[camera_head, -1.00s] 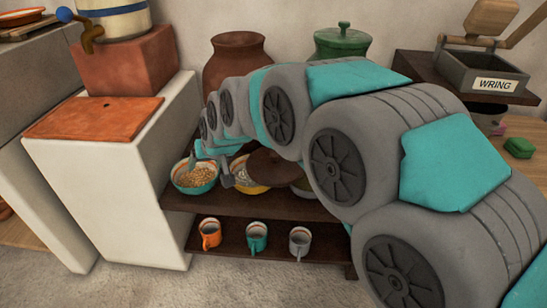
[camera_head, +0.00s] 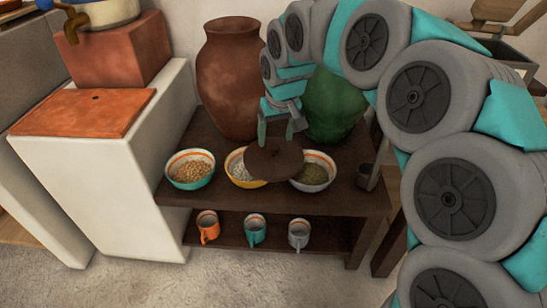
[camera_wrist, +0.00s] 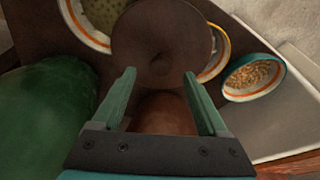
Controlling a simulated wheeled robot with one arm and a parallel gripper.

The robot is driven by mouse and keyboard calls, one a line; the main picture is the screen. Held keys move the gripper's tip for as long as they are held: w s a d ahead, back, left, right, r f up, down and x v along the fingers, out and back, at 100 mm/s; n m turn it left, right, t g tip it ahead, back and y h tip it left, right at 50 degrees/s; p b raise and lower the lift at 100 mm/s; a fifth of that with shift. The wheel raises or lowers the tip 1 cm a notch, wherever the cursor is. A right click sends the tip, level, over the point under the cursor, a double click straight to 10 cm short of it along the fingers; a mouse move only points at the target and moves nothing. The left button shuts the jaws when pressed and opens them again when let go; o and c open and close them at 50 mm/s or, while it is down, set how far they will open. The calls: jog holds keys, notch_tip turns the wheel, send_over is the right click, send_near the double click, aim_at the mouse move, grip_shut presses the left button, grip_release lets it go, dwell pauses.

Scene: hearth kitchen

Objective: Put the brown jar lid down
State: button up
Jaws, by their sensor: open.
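The brown jar lid (camera_head: 273,161) is a dark round disc lying over the gap between the yellow bowl (camera_head: 240,180) and the grey-white bowl (camera_head: 328,180). It overlaps both rims; I cannot tell exactly what it rests on. In the wrist view the lid (camera_wrist: 160,30) shows its round face with a small central knob, just beyond my fingertips. My gripper (camera_head: 278,130) is open and empty, just behind and above the lid, with its fingers (camera_wrist: 159,74) spread apart. The brown jar (camera_head: 229,85) stands behind to the left, with no lid on its mouth.
A green jar (camera_head: 332,105) stands close to the right of my gripper. A teal bowl (camera_head: 190,180) of grain sits at the left of the dark shelf (camera_head: 190,146). A dark cup (camera_head: 367,178) stands at the right end. Several mugs (camera_head: 256,234) stand on the lower shelf.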

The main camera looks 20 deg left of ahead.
aim_at(274, 146)
jog(key=x, duration=0.4)
grip_shut()
dwell(0.5)
dwell(0.9)
